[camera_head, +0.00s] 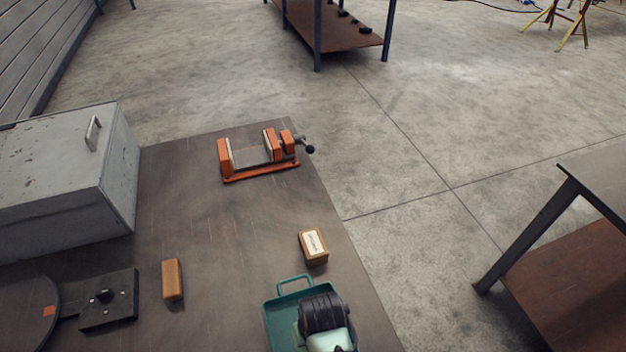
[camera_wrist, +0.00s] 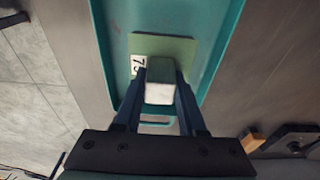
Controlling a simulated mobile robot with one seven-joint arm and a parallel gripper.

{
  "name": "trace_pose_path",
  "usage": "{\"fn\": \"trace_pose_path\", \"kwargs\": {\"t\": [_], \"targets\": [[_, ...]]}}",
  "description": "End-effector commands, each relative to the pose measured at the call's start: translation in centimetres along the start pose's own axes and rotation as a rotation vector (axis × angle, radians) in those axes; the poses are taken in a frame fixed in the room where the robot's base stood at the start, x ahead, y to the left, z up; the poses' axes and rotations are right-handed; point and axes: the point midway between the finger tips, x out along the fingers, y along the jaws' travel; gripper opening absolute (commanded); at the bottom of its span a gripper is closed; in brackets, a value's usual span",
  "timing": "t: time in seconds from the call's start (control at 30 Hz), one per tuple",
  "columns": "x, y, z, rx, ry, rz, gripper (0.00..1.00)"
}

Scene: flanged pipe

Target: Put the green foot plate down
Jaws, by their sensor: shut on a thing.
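The green foot plate (camera_wrist: 182,48) shows in the wrist view as a flat square with a white label reading 75. A pale grey-white block stands up from it between my fingers. My gripper (camera_wrist: 160,82) is shut on this upright part. The plate is over the teal tray (camera_wrist: 222,50); whether it touches the tray floor I cannot tell. In the head view the tray (camera_head: 270,318) lies at the table's near right, its handle toward the far side. There my black wrist and pale arm cover much of the tray and hide the plate and fingertips.
On the table (camera_head: 215,215) are an orange vise (camera_head: 262,172), a labelled wooden block (camera_head: 313,247), a plain wooden block (camera_head: 172,280), a black plate with a knob (camera_head: 108,298) and a grey metal box (camera_head: 60,180). The table middle is clear. The right edge runs close to the tray.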

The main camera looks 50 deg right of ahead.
Motion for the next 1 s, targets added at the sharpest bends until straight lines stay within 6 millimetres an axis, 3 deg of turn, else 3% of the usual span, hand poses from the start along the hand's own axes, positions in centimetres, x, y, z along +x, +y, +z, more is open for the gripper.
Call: {"fn": "trace_pose_path", "kwargs": {"t": [0.3, 0.73, 0.77, 0.9, 1.0], "targets": [[3.8, 0.0, 0.4, 0.0, 0.005, 0.0, 0.0], [4.4, 0.0, 0.5, -0.001, 0.005, 0.0, 0.0], [4.4, 0.0, 0.6, 0.0, 0.002, 0.0, 0.43], [4.4, 0.0, 0.6, 0.0, 0.001, 0.0, 0.69], [4.4, 0.0, 0.6, 0.0, 0.001, 0.0, 0.7]]}}
